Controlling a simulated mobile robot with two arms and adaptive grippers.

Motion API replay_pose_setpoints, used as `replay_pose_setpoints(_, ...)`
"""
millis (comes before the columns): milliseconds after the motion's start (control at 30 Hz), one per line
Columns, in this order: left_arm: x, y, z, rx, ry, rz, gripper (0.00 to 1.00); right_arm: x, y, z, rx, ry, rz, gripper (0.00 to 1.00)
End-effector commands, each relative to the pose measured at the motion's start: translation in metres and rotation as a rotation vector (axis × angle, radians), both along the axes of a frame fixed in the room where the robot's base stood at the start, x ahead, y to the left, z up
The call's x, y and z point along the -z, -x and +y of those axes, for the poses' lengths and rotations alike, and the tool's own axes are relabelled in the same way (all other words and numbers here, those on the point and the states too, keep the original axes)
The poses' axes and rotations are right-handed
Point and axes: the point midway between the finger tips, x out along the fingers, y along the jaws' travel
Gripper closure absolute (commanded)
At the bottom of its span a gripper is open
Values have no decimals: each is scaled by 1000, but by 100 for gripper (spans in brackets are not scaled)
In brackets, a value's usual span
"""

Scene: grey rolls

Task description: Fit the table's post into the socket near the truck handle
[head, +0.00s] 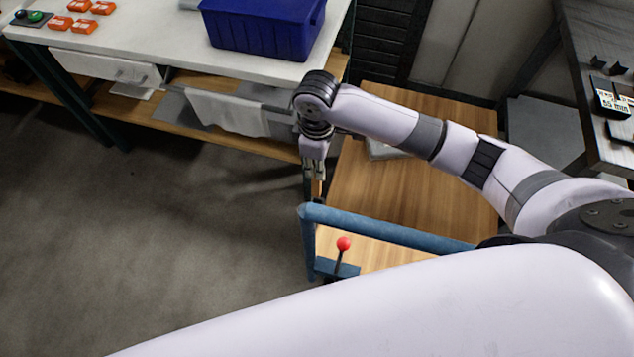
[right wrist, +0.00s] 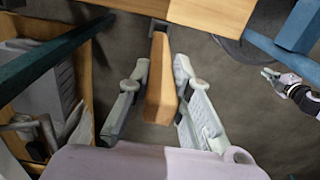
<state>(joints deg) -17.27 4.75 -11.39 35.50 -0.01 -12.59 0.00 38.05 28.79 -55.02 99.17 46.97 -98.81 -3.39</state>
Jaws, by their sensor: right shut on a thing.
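My right gripper (head: 312,178) points down beside the front left corner of the wooden truck deck (head: 395,185), near the blue truck handle (head: 390,229). In the right wrist view its fingers (right wrist: 161,98) stand on both sides of a brown wooden post (right wrist: 162,80) and are shut on it. The post's narrow far end meets a dark bracket (right wrist: 159,26) at the deck's edge, perhaps the socket; I cannot tell whether the post is inside it. The head view mostly hides the post. What looks like my left gripper (right wrist: 272,77) shows small in the right wrist view, its fingers unclear.
A red-knobbed lever (head: 344,244) stands by the handle. A white workbench (head: 150,45) with a blue crate (head: 262,28) is behind to the left. A dark table (head: 600,120) stands at right. The grey floor (head: 150,230) at left is clear.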

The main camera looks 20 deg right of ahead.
Motion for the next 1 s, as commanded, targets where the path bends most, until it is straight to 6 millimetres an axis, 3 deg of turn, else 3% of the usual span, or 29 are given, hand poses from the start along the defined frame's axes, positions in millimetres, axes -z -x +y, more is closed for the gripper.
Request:
replay_pose_setpoints(100,3,0,-1,1,1,1,100,26,1,0,0,0,2,100)
replay_pose_setpoints(367,4,1,-4,1,5,1,100,47,0,1,0,-1,0,100)
replay_pose_setpoints(600,8,0,-4,1,5,1,100,81,0,0,1,1,1,100)
replay_pose_setpoints(1000,7,-1,-4,0,5,-1,100,87,0,0,1,-1,-1,100)
